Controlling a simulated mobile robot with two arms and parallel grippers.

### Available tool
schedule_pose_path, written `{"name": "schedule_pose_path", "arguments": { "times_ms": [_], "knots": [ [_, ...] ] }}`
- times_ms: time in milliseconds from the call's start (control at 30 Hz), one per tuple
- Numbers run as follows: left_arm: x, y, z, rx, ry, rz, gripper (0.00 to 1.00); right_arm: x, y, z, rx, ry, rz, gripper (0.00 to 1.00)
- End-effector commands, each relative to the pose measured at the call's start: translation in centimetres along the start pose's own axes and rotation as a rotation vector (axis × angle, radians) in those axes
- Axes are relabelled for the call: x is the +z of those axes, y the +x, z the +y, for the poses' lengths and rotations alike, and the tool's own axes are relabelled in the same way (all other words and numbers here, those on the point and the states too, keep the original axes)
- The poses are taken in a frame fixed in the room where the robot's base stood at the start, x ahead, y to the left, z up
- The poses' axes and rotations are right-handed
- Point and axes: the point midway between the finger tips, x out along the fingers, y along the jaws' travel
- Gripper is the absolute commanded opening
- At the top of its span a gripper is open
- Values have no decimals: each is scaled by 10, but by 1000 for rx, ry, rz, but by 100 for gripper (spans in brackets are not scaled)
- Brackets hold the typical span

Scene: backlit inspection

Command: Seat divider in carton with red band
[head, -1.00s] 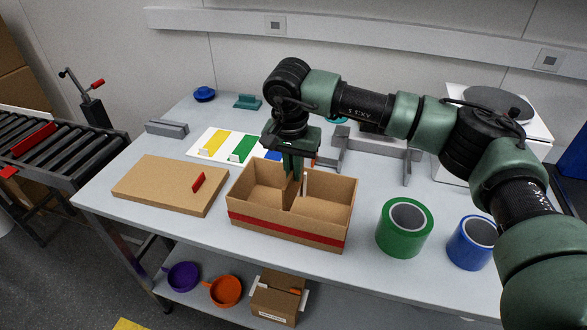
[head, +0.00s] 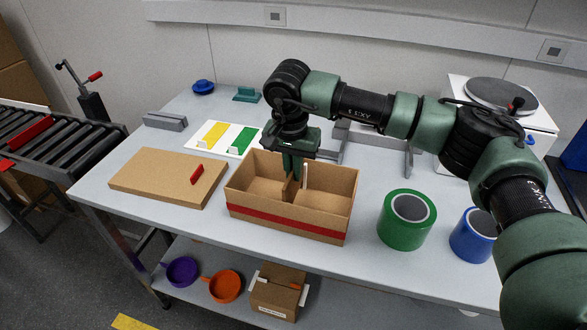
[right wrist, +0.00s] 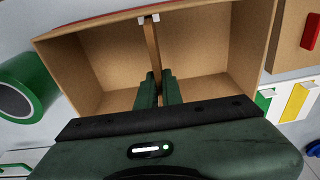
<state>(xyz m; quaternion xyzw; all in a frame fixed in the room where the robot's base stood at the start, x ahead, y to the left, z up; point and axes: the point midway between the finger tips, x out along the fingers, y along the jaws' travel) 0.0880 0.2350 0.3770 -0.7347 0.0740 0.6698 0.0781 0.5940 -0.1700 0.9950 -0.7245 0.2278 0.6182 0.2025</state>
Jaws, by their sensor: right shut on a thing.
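The open brown carton with the red band (head: 290,222) stands near the table's front edge. My right gripper (head: 291,172) reaches down into it from above and is shut on the brown divider (head: 293,193). The right wrist view shows the divider (right wrist: 152,46) upright and crosswise between my right fingers (right wrist: 156,90), with an open space on each side. Its far end lies at a pair of white guides (right wrist: 148,19) on the banded wall. I cannot tell whether its lower edge touches the carton floor. My left gripper is not in view.
A flat brown box (head: 168,180) with a red tab lies left of the carton. Green tape (head: 406,236) and blue tape (head: 462,243) stand to its right. A white board with coloured stripes (head: 190,143) lies behind. A grey bracket (head: 409,160) stands behind right.

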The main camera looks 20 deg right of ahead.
Motion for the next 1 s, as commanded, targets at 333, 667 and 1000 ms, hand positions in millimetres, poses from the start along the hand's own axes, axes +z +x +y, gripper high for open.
{"name": "schedule_pose_path", "arguments": {
  "times_ms": [333, 667, 1000],
  "knots": [
    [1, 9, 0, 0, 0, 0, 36, 2, 12, 0, 0, 0, 0, 0],
    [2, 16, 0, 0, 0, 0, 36, 3, 22, 0, 0, 0, 0, 0],
    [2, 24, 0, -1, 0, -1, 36, 5, 32, 1, 1, 0, 0, 0]
  ]
}}
